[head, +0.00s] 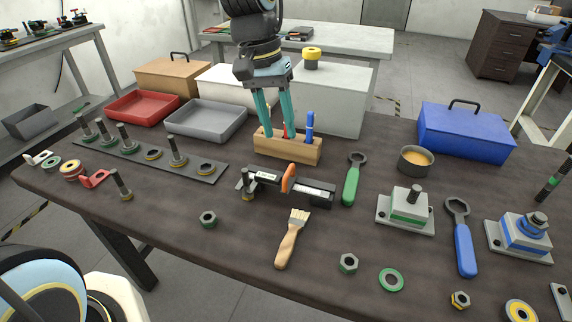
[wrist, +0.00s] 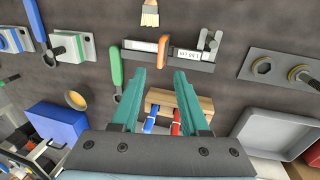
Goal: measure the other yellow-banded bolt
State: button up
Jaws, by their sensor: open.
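My gripper (head: 277,132) is open and empty, its two teal fingers pointing down over the wooden pen holder. In the wrist view my gripper (wrist: 160,73) has a clear gap between its fingertips. The measuring gauge (head: 312,191), black and silver with an orange slider, lies on the bench in front of the holder; it shows in the wrist view (wrist: 182,55). A dark bolt (head: 247,179) stands at its left end; whether it is clamped is unclear. A yellow-banded bolt (head: 122,188) stands on the bench at left. Another yellow-banded bolt (head: 177,150) stands in the dark rack (head: 216,178).
The wooden holder (head: 286,148) with blue and red pens is close below my fingers. A green wrench (head: 351,185), a brush (head: 288,247) and a nut (head: 208,219) lie around the gauge. Grey (head: 205,135) and red trays stand behind the rack. The front-left bench has free room.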

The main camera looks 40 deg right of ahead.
aim_at(288, 170)
jog(key=f, duration=0.3)
jog(key=s+f, duration=0.1)
jog(key=f, duration=0.2)
jog(key=d+f+p, duration=0.1)
jog(key=f, duration=0.2)
jog(key=shift+s, duration=0.25)
jog(key=shift+a, duration=0.1)
grip_shut()
dwell(0.9)
